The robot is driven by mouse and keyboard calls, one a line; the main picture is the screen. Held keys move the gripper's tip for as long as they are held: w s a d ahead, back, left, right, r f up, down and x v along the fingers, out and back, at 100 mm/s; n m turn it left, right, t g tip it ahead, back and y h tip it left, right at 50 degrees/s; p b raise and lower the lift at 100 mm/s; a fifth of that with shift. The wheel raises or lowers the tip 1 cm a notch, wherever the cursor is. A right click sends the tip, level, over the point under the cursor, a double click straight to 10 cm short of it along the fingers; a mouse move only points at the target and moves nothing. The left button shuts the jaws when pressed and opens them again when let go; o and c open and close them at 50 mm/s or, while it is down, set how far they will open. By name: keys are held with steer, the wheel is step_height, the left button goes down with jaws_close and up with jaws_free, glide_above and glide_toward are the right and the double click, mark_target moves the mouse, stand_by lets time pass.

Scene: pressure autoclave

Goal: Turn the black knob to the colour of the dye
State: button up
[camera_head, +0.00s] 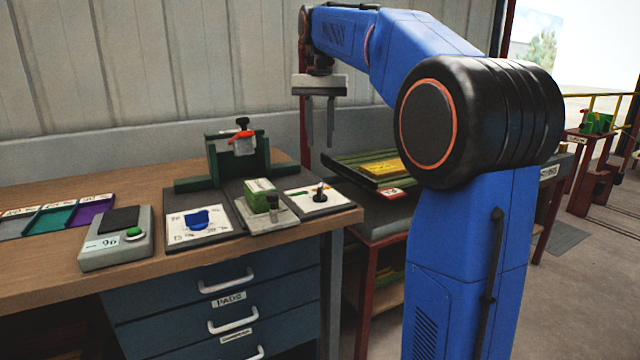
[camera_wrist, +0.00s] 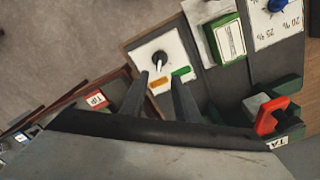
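The black knob (camera_head: 320,192) stands on a white plate (camera_head: 300,203) at the right front of the wooden bench. In the wrist view the knob (camera_wrist: 159,59) has a pale mark, and its plate carries an orange patch (camera_wrist: 158,85) and a green patch (camera_wrist: 181,71). I cannot read the pointer's setting with certainty. My gripper (camera_head: 320,142) is open and empty, pointing down well above the bench's back right. Its fingers (camera_wrist: 159,78) also show in the wrist view, apart from the knob. I cannot tell which thing is the dye.
A blue knob (camera_head: 197,219) sits on a percentage dial. A green block (camera_head: 259,194) stands between the plates, with a green fixture with a red clamp (camera_head: 243,144) behind. A divided colour tray (camera_head: 58,217) and scale (camera_head: 117,241) are left. A green tray (camera_head: 345,162) stands right.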

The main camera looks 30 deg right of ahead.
mark_target(320, 187)
step_height(320, 187, down, 13)
stand_by(0.5)
jaws_close()
